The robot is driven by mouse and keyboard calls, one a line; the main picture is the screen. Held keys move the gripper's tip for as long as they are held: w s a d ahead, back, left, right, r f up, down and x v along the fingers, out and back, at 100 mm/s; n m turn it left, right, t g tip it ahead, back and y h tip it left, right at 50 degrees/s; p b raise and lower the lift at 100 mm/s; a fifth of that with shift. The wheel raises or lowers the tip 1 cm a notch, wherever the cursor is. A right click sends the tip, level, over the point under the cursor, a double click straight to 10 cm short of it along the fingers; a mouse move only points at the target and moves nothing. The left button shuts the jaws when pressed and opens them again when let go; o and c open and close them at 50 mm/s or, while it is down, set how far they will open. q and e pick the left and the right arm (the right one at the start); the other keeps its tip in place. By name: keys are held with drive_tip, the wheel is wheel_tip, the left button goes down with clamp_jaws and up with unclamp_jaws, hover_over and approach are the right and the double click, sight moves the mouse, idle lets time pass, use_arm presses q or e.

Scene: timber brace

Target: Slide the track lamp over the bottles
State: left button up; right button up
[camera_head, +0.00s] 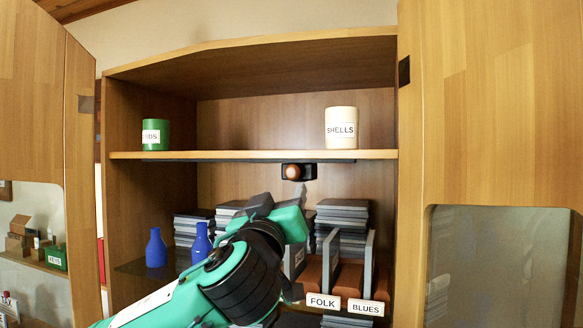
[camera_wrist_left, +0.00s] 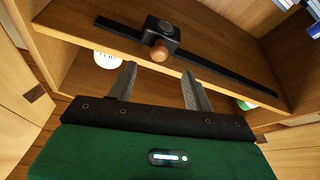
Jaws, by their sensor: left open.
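The track lamp (camera_head: 299,172) is a small black block with a round copper-coloured knob. It hangs on a dark track (camera_head: 240,160) under the shelf, right of the track's middle in the head view. In the left wrist view the lamp (camera_wrist_left: 159,42) and track (camera_wrist_left: 225,72) show close up. Two blue bottles (camera_head: 156,248) (camera_head: 201,243) stand at the left of the lower level, left of the lamp. My left gripper (camera_wrist_left: 157,78) is open and empty, its two fingers pointing toward the lamp, apart from it. My right gripper is not in view.
A green canister (camera_head: 155,134) and a cream SHELLS canister (camera_head: 341,127) stand on the shelf (camera_head: 240,154). Stacks of grey sleeves (camera_head: 342,216) and dividers labelled FOLK (camera_head: 322,301) and BLUES (camera_head: 366,307) fill the lower right. Open wooden doors (camera_head: 495,110) flank the cabinet.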

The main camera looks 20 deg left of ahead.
sight(292, 178)
use_arm(q)
drive_tip(key=p+x, duration=0.3)
drive_tip(key=x, duration=0.4)
drive_tip(key=shift+p, duration=0.35)
drive_tip(key=shift+w+r+p, duration=0.15)
drive_tip(key=shift+w+p, duration=0.15)
drive_tip(key=shift+w, duration=0.25)
clamp_jaws()
